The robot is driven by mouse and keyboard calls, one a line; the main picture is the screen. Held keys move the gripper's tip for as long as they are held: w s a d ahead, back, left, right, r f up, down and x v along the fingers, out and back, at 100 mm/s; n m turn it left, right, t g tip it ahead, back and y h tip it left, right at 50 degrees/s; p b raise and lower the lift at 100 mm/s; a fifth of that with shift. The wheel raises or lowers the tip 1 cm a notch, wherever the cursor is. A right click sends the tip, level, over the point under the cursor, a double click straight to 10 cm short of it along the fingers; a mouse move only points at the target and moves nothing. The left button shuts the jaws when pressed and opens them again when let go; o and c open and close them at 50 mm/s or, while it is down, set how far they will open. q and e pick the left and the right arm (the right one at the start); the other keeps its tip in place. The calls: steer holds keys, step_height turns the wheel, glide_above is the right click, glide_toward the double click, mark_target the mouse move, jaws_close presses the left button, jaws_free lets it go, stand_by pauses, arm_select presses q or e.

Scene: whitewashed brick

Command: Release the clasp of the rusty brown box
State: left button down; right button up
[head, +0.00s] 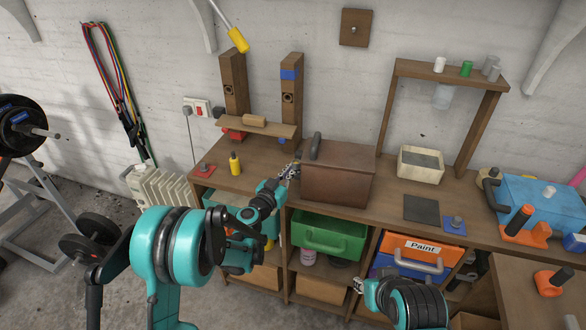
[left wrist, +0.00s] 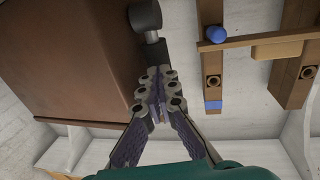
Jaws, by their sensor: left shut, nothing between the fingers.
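The rusty brown box (head: 337,182) stands on the workbench with its lid down. It fills the upper left of the left wrist view (left wrist: 75,60). A dark grey rounded part (head: 316,146), which may be the clasp or a handle, sticks up at the box's left side. A dark grey knob-like part also shows by the box edge in the left wrist view (left wrist: 145,18). My left gripper (head: 292,170) is shut and empty beside the box's left side, its tips close to that part; contact is unclear. My right gripper (head: 358,285) is low in front of the shelves, its fingers too small to read.
A cream bin (head: 420,165) and a dark flat plate (head: 421,208) lie right of the box. Green drawer (head: 330,238) sits below.

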arm_select(q)
steer(key=v, duration=1.1)
